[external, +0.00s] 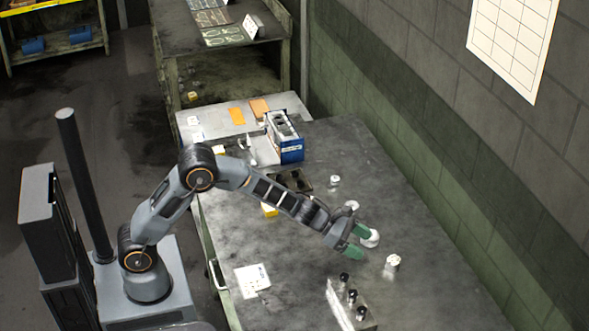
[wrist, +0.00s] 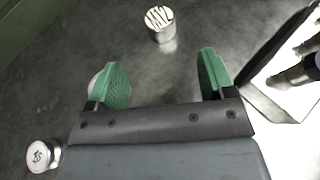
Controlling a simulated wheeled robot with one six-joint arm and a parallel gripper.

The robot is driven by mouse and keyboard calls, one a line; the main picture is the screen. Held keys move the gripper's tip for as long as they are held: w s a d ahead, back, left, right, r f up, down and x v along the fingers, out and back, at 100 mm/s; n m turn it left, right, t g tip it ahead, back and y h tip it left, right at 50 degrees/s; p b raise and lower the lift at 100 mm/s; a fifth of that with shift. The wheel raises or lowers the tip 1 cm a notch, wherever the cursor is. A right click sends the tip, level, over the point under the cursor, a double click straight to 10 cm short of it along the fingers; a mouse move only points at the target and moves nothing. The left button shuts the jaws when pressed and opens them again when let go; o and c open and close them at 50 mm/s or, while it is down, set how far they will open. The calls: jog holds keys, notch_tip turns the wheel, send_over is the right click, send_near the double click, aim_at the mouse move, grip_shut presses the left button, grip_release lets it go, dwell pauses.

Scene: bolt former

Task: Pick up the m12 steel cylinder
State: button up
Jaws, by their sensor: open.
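My gripper (external: 359,241) is open above the bench, with green finger pads. In the wrist view the space between its fingertips (wrist: 162,70) is empty. A steel cylinder (wrist: 160,22) with slanted dark marks on its top stands upright beyond the fingertips, apart from them. It appears to be the cylinder (external: 392,262) right of my gripper in the external view. Another short cylinder (wrist: 42,155) with a dark mark on top is at lower left. A pale round piece (external: 370,239) is partly hidden by my left finger in the wrist view. I cannot tell which is m12.
A metal block with black knobs (external: 352,298) stands close by toward the front and shows at the right of the wrist view (wrist: 290,85). Another small cylinder (external: 335,181) stands farther back. A blue box (external: 290,148) is at the far end. The wall borders the right side.

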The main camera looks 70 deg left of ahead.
aim_at(389, 259)
jog(key=shift+p+x, duration=1)
jog(key=shift+x, duration=4.15)
jog(key=shift+f, duration=0.1)
jog(key=c, duration=1.2)
